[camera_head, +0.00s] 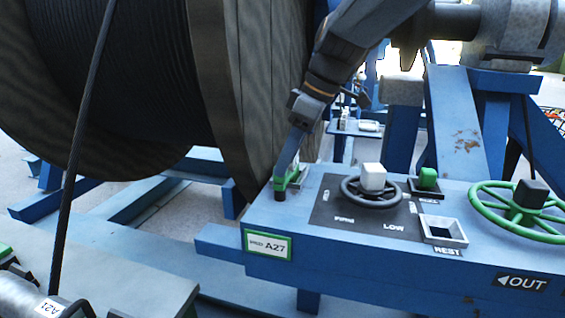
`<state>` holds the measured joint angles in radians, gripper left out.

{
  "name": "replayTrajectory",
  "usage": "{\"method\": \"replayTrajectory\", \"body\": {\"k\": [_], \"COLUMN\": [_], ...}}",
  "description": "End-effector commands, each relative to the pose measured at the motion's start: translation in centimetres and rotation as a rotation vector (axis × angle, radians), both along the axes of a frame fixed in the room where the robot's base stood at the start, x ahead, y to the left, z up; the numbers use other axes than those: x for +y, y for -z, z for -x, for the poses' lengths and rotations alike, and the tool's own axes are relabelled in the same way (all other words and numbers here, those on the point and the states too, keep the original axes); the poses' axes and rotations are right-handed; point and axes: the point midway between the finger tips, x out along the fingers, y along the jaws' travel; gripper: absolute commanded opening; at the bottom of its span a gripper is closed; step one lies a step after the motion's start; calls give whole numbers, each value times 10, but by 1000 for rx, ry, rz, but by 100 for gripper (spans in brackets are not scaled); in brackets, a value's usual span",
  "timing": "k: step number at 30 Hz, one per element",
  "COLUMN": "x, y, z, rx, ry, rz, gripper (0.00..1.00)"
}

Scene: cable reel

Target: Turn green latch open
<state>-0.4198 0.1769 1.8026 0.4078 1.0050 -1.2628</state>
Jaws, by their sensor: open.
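A green latch (292,181) with a dark round end sits at the left end of the blue console (330,245), close to the reel's rim. My gripper (287,160) comes down from the upper right and its tips are at the latch, partly covering it. The jaws are open. I cannot tell whether a finger touches the latch or whether the latch lies between the fingers.
A large cable reel (222,90) stands close on the left of my gripper. The console carries a black handwheel with a white knob (373,178), a green block (428,178), a square grey socket (443,231) and a green handwheel (490,212).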

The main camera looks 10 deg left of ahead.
Motion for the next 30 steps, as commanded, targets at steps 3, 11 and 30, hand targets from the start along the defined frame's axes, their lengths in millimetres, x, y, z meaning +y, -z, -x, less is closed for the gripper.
{"method": "replayTrajectory", "body": {"k": [3, 11, 30], "x": [6, 11, 12], "y": [13, 22, 22], "z": [0, 0, 1], "rx": [3, 0, 0], "ry": [-1, -2, 13], "rz": [1, -1, -1], "gripper": [41, 41, 0]}}
